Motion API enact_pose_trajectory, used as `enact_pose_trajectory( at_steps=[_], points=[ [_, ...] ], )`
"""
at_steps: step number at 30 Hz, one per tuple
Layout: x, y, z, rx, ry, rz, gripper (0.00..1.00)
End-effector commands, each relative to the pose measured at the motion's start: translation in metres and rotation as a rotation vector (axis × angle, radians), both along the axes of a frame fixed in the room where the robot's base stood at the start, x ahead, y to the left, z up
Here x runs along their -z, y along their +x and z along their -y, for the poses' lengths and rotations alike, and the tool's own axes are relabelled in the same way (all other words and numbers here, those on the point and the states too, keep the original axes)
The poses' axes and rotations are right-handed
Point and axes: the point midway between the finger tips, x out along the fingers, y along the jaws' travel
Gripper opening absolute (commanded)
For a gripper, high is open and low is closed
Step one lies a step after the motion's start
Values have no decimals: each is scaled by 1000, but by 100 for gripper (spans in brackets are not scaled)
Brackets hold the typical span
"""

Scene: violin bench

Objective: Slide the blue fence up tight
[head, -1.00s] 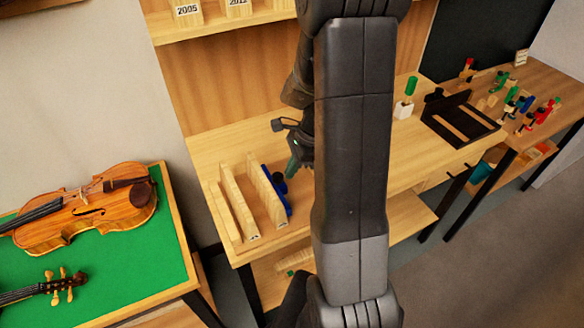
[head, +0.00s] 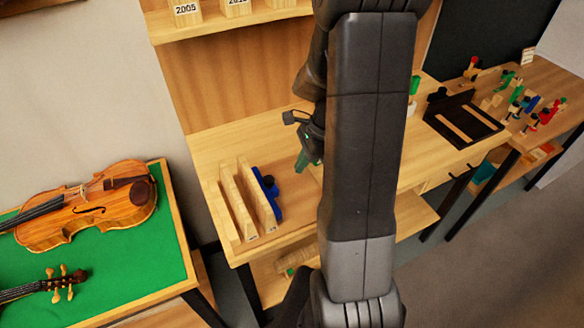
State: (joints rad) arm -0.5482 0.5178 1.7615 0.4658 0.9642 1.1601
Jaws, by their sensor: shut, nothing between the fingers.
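The blue fence (head: 267,194) stands on the wooden bench with a dark knob on its right side. It is right beside the rightmost of several upright wooden boards (head: 260,200); whether it touches that board along its whole length I cannot tell. My gripper (head: 303,165) is to the right of the fence, apart from it, shut and empty. It is small in this view, and my arm hides the bench to its right.
A green table (head: 110,275) with a violin (head: 90,210) stands at the left. A dark tool with a wooden strip (head: 462,117) sits farther right on the bench. Several coloured clamps (head: 540,112) stand on the far right table. The bench behind the boards is clear.

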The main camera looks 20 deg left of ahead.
Motion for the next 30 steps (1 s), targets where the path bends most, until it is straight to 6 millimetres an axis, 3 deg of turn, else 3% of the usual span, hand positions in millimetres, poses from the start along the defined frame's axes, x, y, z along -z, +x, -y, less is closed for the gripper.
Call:
enact_pose_trajectory(
  at_steps=[6,12,26,30],
  points=[
    [-44,11,14,2,3,4,0],
    [-68,17,21,0,1,1,0],
    [-69,18,25,0,0,0,0],
    [-60,14,22,0,-1,-3,0]
  ],
)
